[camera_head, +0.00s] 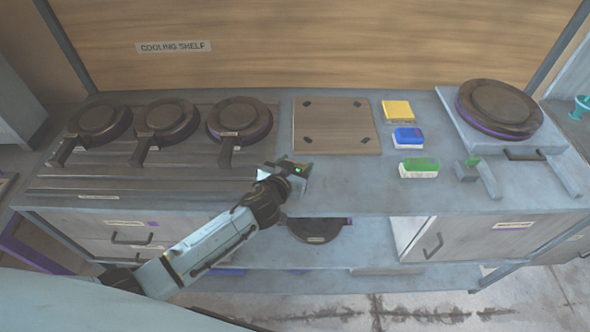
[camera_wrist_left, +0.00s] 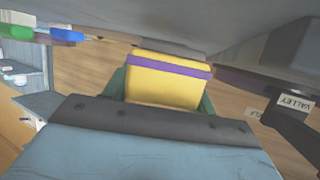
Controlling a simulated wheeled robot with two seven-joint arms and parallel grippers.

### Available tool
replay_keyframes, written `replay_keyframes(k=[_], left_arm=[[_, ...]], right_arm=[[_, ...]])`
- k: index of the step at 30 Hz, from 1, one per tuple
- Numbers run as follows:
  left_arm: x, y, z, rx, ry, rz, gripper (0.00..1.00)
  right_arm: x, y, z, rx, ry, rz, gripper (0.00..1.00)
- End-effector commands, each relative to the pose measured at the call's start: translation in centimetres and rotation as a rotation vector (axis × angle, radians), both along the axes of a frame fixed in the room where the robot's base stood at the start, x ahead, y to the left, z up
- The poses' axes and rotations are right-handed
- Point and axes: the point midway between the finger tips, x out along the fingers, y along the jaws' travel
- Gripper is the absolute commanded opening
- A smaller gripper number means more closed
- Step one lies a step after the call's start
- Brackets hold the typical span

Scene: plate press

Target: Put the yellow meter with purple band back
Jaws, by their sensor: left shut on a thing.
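My left gripper (camera_head: 297,172) is over the front part of the counter, between the rightmost dark plate and the square wooden board. In the left wrist view the yellow meter with purple band (camera_wrist_left: 165,86) sits between the green fingers of my left gripper (camera_wrist_left: 163,92), which is shut on it. The purple band runs across the meter near its far end. In the head view the held meter is hidden behind the wrist. My right gripper is in neither view.
A yellow block (camera_head: 397,109), a blue block (camera_head: 408,138) and a green block (camera_head: 419,166) stand right of the wooden board (camera_head: 335,126). Several dark handled plates (camera_head: 165,118) rest at left. A round press (camera_head: 499,108) is at right. Open counter (camera_head: 350,190) lies in front.

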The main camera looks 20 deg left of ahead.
Motion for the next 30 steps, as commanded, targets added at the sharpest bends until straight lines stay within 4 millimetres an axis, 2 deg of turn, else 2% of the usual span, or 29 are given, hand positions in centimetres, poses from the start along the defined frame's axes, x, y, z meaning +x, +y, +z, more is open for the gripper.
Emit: replay_keyframes(k=[3,14,15,20,30], left_arm=[[0.03,-0.03,-1.05,0.0,-0.001,-0.001,0.3],[0.02,-0.04,-1.38,-0.002,-0.002,-0.001,0.3],[0.0,-0.03,-1.47,-0.001,-0.001,0.0,0.57],[0.0,-0.02,-1.35,0.0,-0.001,0.0,0.78],[0.0,0.0,-1.1,0.0,-0.001,0.0,0.78]], right_arm=[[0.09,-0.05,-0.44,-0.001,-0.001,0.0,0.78],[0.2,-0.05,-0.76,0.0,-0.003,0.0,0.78],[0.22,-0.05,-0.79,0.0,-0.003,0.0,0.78],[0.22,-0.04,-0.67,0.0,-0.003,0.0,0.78],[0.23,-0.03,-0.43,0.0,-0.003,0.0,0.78]])
